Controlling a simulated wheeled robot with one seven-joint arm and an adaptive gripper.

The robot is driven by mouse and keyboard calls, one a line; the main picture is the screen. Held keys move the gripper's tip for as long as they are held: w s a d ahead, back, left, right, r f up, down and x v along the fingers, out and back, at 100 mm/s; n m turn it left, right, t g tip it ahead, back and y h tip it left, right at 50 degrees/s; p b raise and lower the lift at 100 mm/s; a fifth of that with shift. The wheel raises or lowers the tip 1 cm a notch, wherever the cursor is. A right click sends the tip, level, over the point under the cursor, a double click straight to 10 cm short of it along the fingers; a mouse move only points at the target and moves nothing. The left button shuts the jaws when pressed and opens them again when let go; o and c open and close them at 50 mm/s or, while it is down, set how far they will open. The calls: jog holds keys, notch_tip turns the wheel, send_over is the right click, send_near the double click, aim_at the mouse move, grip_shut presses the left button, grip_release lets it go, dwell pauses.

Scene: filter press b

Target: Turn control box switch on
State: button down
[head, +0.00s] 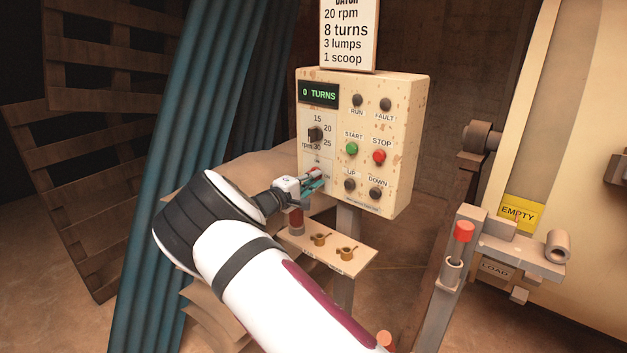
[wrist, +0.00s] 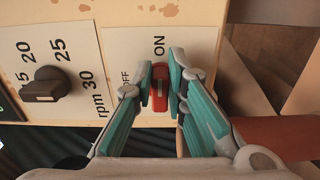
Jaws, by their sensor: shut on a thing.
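The control box (head: 412,110) is a cream, rust-spotted panel with a small red switch (head: 314,173) at its lower left. In the wrist view the red switch (wrist: 159,100) sits between the teal fingertips of my gripper (wrist: 161,92), which is shut on it. The switch's long side runs up and down there, in line with the printed ON label (wrist: 159,46) above it. The OFF label (wrist: 126,77) is to its left, partly hidden by a finger. In the head view my gripper (head: 313,182) reaches the panel from the left and partly covers the switch.
A dark rpm knob (head: 316,134) is just above the switch. The green START (head: 352,149) and red STOP (head: 379,157) buttons are to the right. A small shelf (head: 325,247) with brass fittings is below. The display (head: 318,94) reads 0 TURNS.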

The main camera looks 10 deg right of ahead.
jog(key=shift+f, duration=0.1)
jog(key=c, duration=1.6)
grip_release()
jog(key=v, duration=1.2)
jog(key=s+d+r+m+g+y, duration=0.3)
jog(key=s+d+g, duration=0.1)
jog(key=s+d, duration=0.4)
jog(key=s+d+r+m+g+y, duration=0.3)
jog(key=s+d+g, duration=0.3)
jog(key=s, duration=0.4)
jog(key=s+a+r+t+y, duration=0.1)
jog(key=s+r+y, duration=0.1)
jog(key=s, duration=0.7)
jog(key=s+a+r+t+y, duration=0.2)
jog(key=s+y, duration=0.1)
jog(key=s, duration=0.6)
jog(key=s+a+r+m+t+y, duration=0.1)
jog(key=s+a+r+y, duration=0.1)
jog(key=s, duration=0.7)
jog(key=shift+s+a+y, duration=0.2)
jog(key=shift+s+y, duration=0.1)
jog(key=shift+y, duration=0.5)
